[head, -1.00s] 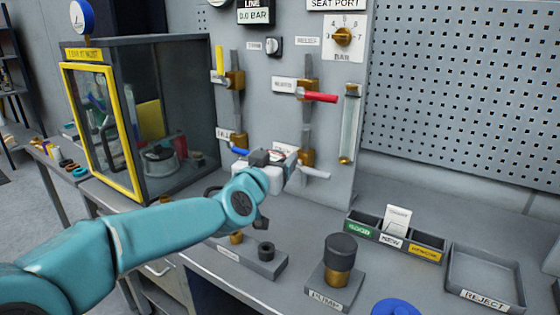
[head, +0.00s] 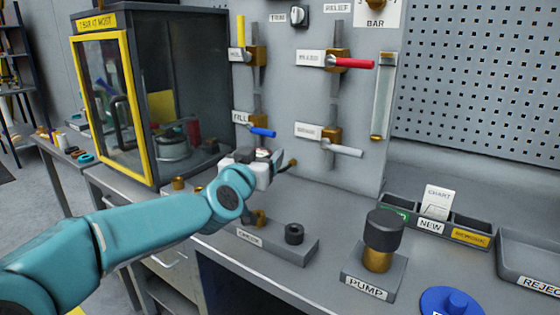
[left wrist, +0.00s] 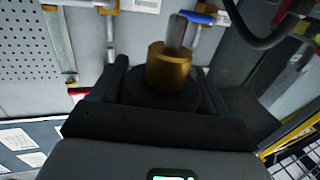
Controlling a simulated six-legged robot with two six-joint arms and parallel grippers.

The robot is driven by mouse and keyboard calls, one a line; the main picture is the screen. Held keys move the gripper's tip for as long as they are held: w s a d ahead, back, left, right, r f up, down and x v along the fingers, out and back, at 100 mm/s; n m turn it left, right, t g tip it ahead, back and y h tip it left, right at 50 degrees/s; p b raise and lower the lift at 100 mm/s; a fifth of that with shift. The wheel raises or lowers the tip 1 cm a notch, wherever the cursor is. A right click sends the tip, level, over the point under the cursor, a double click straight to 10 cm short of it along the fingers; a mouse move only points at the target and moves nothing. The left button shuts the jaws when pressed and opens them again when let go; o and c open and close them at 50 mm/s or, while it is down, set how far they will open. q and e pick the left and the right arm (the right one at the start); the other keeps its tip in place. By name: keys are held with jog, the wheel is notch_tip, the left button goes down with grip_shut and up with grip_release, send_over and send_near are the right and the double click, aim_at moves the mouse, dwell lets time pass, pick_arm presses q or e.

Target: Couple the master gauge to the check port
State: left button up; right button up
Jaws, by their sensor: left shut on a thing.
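My left gripper (head: 268,164) is shut on the master gauge. In the left wrist view the gauge shows a dark round body (left wrist: 160,98) between the fingers, with a brass collar (left wrist: 168,68) and a grey stem pointing away from me. In the head view its brass end (head: 291,163) sticks out to the right, in front of the panel and apart from it. A grey block (head: 262,243) stands on the bench below the gripper, with a brass fitting (head: 259,218) and a black ring (head: 294,233). Its label is too small to read, so I cannot tell whether this is the check port.
The panel carries yellow, blue, red (head: 350,63) and grey (head: 345,151) levers. A yellow-framed cabinet (head: 128,95) stands at left. The PUMP block (head: 375,265), a blue disc (head: 450,301), a labelled bin row and a REJECT tray (head: 528,262) are at right.

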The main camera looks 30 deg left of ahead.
pick_arm(q)
jog(key=shift+s+a+f, duration=0.15)
jog(key=shift+s, duration=0.05)
dwell(0.3)
notch_tip(320, 180, down, 6)
jog(key=b, duration=0.5)
dwell(1.6)
jog(key=shift+f+b, duration=1.3)
jog(key=shift+f, duration=0.35)
